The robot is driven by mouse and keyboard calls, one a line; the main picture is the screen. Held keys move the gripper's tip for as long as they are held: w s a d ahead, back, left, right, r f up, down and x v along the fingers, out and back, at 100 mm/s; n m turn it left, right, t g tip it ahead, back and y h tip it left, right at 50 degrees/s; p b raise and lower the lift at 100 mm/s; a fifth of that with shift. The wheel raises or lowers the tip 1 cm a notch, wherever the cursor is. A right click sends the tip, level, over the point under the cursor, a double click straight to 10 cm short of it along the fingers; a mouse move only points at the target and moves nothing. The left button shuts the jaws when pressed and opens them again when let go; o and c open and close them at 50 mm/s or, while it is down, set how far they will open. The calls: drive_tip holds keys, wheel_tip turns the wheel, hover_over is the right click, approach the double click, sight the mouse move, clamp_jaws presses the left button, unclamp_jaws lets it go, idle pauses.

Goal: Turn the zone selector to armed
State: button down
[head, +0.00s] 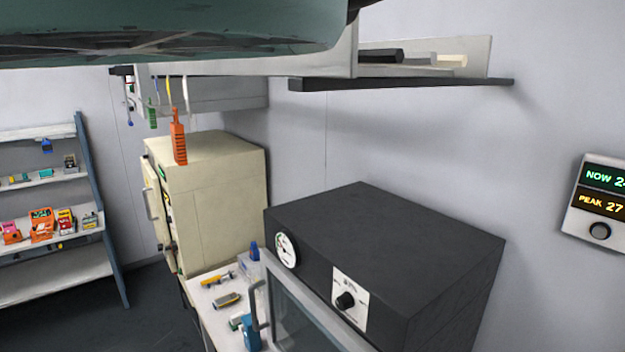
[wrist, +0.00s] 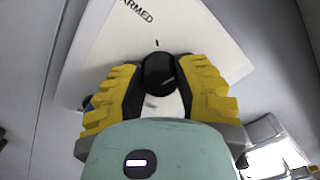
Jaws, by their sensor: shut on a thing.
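The zone selector is a round black knob (wrist: 159,72) on a white plate (wrist: 205,32) in the wrist view. The word ARMED is printed at the plate's upper left, and a short dark tick shows just above the knob. My gripper (wrist: 160,78) has yellow ridged fingers, one on each side of the knob, and is shut on it. The knob's lower part and the lower plate are hidden by my gripper. I cannot clearly tell which way the knob points. Neither this selector nor my gripper's fingers can be made out in the head view.
In the head view, a black oven (head: 390,235) with a gauge and its own dial (head: 346,300) stands on the right. A cream cabinet (head: 220,170) is behind it. A dark shelf (head: 400,85) juts from the wall. A wall display (head: 603,200) hangs far right; stocked shelves (head: 55,225) stand left.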

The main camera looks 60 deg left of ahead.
drive_tip(key=n+b, duration=0.3)
drive_tip(key=b, duration=0.2)
drive_tip(key=shift+f+n, duration=0.35)
drive_tip(key=shift+n, duration=0.05)
drive_tip(key=n+b, duration=0.1)
drive_tip(key=b, duration=0.2)
drive_tip(key=n+b, duration=0.2)
drive_tip(key=b, duration=0.1)
drive_tip(key=shift+f+n+b, duration=0.2)
drive_tip(key=shift+n+b, duration=0.1)
drive_tip(key=shift+b, duration=0.05)
drive_tip(key=n+b, duration=0.2)
drive_tip(key=b, duration=0.4)
drive_tip(key=shift+r+n, duration=0.15)
drive_tip(key=shift+n, duration=0.25)
drive_tip(key=b, duration=0.1)
drive_tip(key=n+b, duration=0.1)
drive_tip(key=shift+r+b, duration=0.25)
drive_tip(key=shift+b, duration=0.05)
drive_tip(key=shift+r+n, duration=0.1)
drive_tip(key=shift+n, duration=0.3)
drive_tip(key=c, duration=0.6)
unclamp_jaws()
